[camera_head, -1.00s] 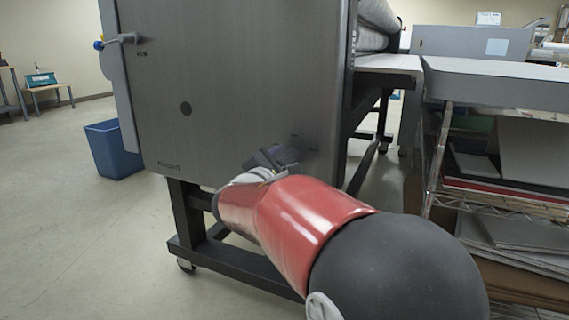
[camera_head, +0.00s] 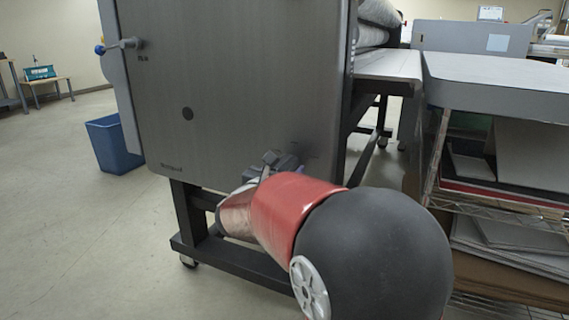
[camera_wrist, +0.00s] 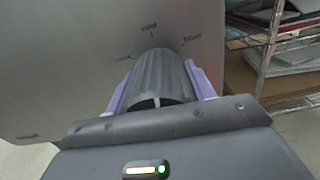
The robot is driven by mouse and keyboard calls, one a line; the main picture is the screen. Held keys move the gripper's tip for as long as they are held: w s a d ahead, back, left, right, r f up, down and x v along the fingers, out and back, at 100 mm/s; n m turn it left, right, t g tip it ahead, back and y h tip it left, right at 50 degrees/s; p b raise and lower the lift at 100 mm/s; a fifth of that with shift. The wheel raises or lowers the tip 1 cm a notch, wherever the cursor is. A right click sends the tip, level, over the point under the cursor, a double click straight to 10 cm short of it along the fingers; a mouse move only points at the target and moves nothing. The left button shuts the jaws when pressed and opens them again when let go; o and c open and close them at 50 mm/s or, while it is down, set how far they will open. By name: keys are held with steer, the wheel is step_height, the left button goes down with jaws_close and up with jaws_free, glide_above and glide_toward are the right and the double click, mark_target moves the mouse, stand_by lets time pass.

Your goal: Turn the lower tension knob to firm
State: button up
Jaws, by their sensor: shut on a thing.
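The lower tension knob (camera_wrist: 163,78) is dark grey and ribbed, low on the grey side panel (camera_head: 225,95) of the laminator. My gripper (camera_wrist: 160,88) is shut on this knob, with a purple finger on its left and right sides. A small pale mark shows on the knob's near edge. Printed labels with tick marks stand left of, above and right of the knob on the panel; their words are too blurred to read surely. Which label the knob points to cannot be told. In the head view my gripper (camera_head: 275,163) and arm largely hide the knob.
A crank handle (camera_head: 122,45) sticks out at the panel's upper left. A wire rack (camera_head: 500,203) with sheets and boards stands close on the right. A blue bin (camera_head: 113,145) stands at the left; floor there is open.

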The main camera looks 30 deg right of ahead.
steer(key=shift+n+p, duration=0.7)
steer(key=shift+n, duration=0.3)
steer(key=o, duration=1)
steer(key=shift+c, duration=0.2)
steer(key=v, duration=0.7)
steer(key=shift+s+a, duration=0.25)
steer(key=shift+a, duration=0.1)
